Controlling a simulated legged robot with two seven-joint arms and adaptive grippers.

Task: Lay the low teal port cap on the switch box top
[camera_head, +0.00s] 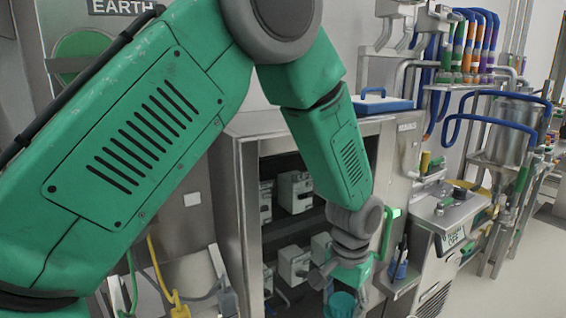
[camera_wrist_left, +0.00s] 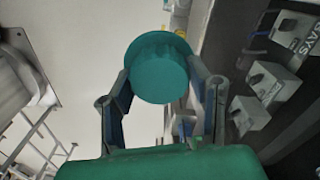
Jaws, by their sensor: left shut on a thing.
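The low teal port cap (camera_wrist_left: 160,68) is round, with a wider brim, and sits between the two fingers of my left gripper (camera_wrist_left: 165,88) in the left wrist view. The fingers are shut on its sides. In the head view the cap (camera_head: 341,303) shows at the bottom edge, partly cut off, below my left gripper (camera_head: 350,282), in front of the open cabinet. A grey metal box (camera_head: 448,208) with a sloped, labelled front stands to the right; I cannot tell for certain that it is the switch box. My right gripper is not in view.
The open cabinet (camera_head: 240,190) holds several small grey boxes (camera_head: 294,192) on shelves. A blue-rimmed tray (camera_head: 380,104) lies on top of it. A green handle (camera_head: 389,232) is close to the right of my left wrist. Pipes and a metal tank (camera_head: 508,130) stand further right.

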